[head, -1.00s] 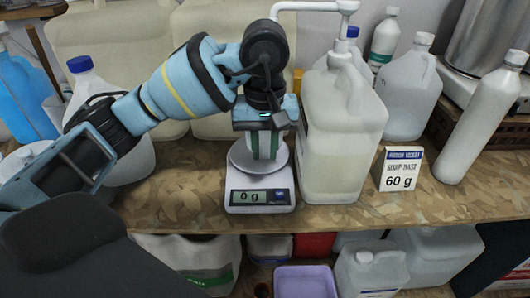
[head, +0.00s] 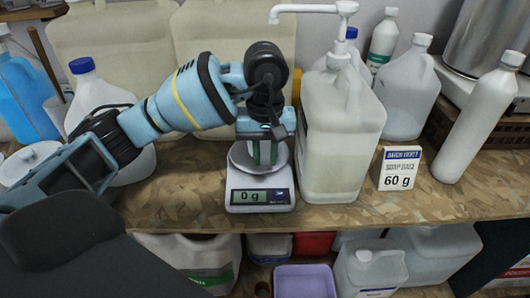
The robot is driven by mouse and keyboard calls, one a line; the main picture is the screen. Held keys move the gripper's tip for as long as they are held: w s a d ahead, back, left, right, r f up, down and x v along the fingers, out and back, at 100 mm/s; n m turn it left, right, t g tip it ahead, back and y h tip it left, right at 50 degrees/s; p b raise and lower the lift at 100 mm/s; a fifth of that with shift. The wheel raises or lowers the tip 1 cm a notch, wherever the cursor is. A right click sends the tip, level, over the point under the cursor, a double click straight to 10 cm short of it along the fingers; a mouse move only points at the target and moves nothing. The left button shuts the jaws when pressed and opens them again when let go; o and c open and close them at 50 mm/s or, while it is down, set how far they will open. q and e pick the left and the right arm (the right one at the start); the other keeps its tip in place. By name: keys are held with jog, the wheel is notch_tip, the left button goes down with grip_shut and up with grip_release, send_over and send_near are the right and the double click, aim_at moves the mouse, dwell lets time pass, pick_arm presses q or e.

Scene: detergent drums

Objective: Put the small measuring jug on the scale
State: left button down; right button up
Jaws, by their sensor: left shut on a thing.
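The scale (head: 260,199) stands on the wooden shelf and its display reads 0 g. Its round metal pan shows around the foot of my left gripper. My left gripper (head: 264,152), pointing down over the pan, is shut on the small measuring jug, a pale, greenish-edged thing mostly hidden between the fingers. The jug is upright at or just above the pan; I cannot tell whether it touches. My right gripper is not in view.
A large pump jug (head: 338,150) stands close to the right of the scale. A card reading 60 g (head: 398,169) is further right. White bottles (head: 410,92) and big canisters (head: 105,40) fill the back. A lilac tub (head: 304,282) sits below the shelf edge.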

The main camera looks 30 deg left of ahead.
pick_arm(q)
jog(key=shift+f, duration=0.2)
jog(key=c, duration=1.3)
grip_release()
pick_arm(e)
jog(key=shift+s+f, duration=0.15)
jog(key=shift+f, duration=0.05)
pick_arm(q)
jog(key=shift+r, duration=0.25)
notch_tip(320, 180, up, 11)
jog(key=shift+r+p, duration=0.1)
jog(key=shift+p, duration=0.45)
jog(key=shift+r, duration=0.35)
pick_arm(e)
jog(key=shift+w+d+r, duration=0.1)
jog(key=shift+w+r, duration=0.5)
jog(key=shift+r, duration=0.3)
